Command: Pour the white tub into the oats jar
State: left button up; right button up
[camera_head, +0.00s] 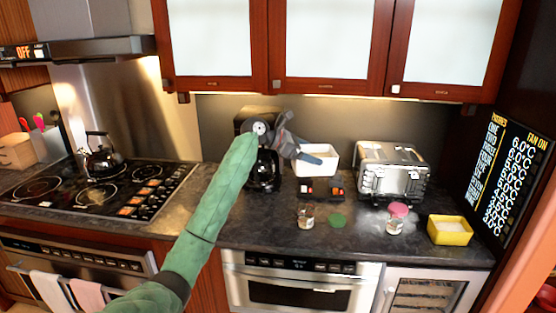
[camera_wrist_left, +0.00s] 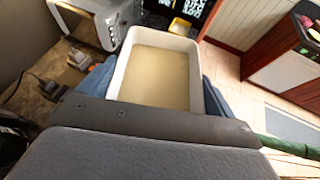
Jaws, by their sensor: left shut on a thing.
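The white tub (camera_head: 320,165) is held by my left gripper (camera_head: 303,153) above the back of the counter. In the left wrist view the tub's rim (camera_wrist_left: 119,72) shows, with pale beige contents inside, and blue fingers show on both sides of it. It looks about level. An open glass jar (camera_head: 306,216) stands on the counter lower down, with a green lid (camera_head: 337,220) lying to its right. The labels are too small to read, so I cannot tell which is the oats jar. My right gripper is not in view.
A silver toaster (camera_head: 392,172) stands right of the tub, and a yellow tub (camera_head: 450,232) sits near the counter's right end. Power sockets (camera_head: 320,188) are in the counter behind the open jar. A black coffee maker (camera_head: 264,172) is beside my left arm.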

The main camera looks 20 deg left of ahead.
pick_arm(q)
jog(key=w+a+p, duration=0.1)
jog(key=w+a, duration=0.4)
jog(key=w, duration=0.1)
jog(key=w+a+f+m+g, duration=0.2)
jog(key=w+a+f, duration=0.2)
jog(key=a+f, duration=0.6)
notch_tip(320, 180, down, 2)
jog(key=shift+a+f+m+h+p, duration=0.15)
jog(key=shift+a+m+h+p, duration=0.15)
jog(key=shift+m+p, duration=0.15)
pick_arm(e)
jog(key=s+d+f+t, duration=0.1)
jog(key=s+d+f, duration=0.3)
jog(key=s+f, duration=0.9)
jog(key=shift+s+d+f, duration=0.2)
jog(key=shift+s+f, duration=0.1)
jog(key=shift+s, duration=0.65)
pick_arm(q)
jog(key=shift+s, duration=0.1)
jog(key=shift+a+f, duration=0.1)
jog(key=shift+f, duration=1.45)
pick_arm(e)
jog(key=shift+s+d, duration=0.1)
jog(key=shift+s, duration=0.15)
pick_arm(q)
jog(key=shift+r+p, duration=0.15)
jog(key=shift+p, duration=0.15)
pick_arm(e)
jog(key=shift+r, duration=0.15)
